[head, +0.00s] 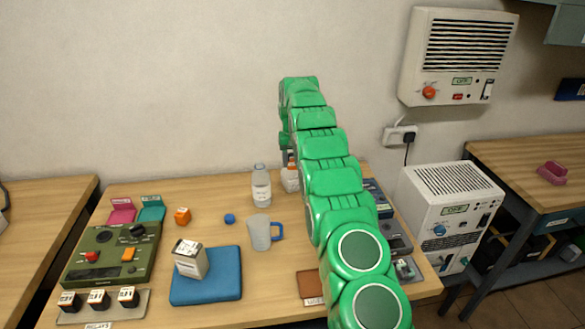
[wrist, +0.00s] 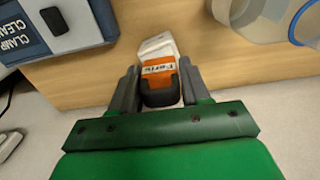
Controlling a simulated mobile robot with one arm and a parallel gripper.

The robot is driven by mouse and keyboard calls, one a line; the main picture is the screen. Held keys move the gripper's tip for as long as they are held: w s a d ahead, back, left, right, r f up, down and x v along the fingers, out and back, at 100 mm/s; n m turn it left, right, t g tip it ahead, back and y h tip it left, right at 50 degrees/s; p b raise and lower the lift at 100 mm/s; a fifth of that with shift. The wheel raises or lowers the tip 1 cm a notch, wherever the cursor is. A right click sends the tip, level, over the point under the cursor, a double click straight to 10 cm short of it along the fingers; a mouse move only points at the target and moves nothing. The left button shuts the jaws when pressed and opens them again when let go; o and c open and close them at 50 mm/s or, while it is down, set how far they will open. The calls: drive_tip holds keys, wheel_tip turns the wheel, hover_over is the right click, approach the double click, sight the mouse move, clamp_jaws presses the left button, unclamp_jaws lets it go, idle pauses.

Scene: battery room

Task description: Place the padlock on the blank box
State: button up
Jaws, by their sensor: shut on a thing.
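My gripper (wrist: 158,88) is shut on an orange and black thing with a white label (wrist: 159,70), which I take for the padlock. The label's letters are too blurred to read surely. A white item (wrist: 158,45) shows just beyond it; I cannot tell whether they touch. A small white box (head: 191,262) with a dark patch on top stands on the blue mat (head: 215,290). It may be the blank box, but its lettering is too small to read.
A green control panel (head: 112,254) is at left. A clamp device (wrist: 55,25) is close to my gripper.

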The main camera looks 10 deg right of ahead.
sight(293, 167)
drive_tip(key=shift+w+f, duration=0.2)
drive_tip(key=shift+f, duration=0.15)
drive_tip(key=shift+w+f, duration=0.1)
drive_tip(key=shift+f, duration=1.5)
drive_tip(key=o, duration=1.1)
drive_tip(key=shift+f, duration=0.1)
